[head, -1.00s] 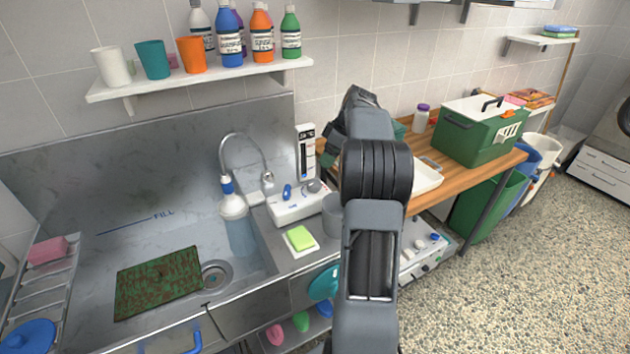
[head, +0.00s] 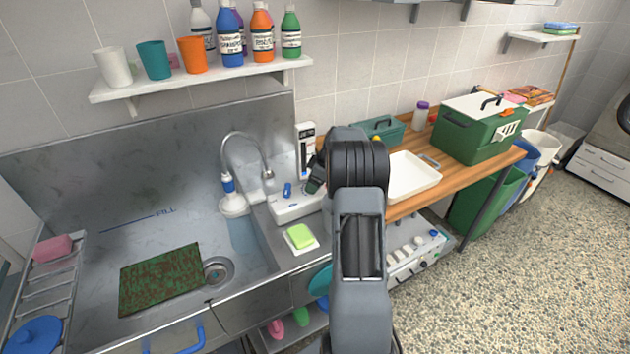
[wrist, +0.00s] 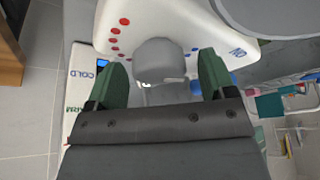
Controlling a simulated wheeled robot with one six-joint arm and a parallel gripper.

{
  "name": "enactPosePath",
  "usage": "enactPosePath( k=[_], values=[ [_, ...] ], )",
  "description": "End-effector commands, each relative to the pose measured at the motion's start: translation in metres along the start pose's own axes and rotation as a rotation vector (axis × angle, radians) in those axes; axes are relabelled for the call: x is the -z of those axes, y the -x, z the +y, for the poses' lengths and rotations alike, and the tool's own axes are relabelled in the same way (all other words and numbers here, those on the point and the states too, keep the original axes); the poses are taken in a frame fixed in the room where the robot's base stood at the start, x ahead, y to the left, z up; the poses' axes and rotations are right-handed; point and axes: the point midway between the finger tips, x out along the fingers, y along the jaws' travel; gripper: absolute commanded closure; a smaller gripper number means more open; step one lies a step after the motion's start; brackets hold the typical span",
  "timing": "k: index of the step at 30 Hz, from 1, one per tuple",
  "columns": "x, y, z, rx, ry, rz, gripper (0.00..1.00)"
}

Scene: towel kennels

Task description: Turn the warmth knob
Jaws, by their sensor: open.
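The warmth knob (wrist: 160,58) is a grey knob on a white control unit, with red dots on its left and blue dots on its right in the wrist view. My gripper (wrist: 163,72) is open, its green fingers on either side of the knob, near its lower part. Whether they touch it is not clear. In the head view my gripper (head: 316,180) is at the right end of the white control unit (head: 294,208) and hides the knob. A gauge marked COLD and WARM (wrist: 83,100) stands beside the unit; it also shows in the head view (head: 305,140).
A blue lever (head: 287,189) sits on the unit's left part. A grey rounded object (wrist: 270,15) is close at the wrist view's upper right. A green sponge (head: 300,236) lies in front of the unit, and the steel sink (head: 120,235) is left.

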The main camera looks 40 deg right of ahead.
Motion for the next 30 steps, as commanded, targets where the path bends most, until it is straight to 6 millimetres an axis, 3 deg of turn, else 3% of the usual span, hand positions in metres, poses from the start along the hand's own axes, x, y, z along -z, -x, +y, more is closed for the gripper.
enactPosePath(
  k=[9, 24, 30],
  values=[
    [-0.0001, -0.0018, 0.0000, 0.000, 0.000, 0.000, 0.23],
    [-0.0001, -0.0014, 0.0001, 0.000, 0.000, 0.000, 0.71],
    [-0.0004, -0.0021, 0.0000, -0.008, -0.016, 0.000, 0.71]
  ],
)
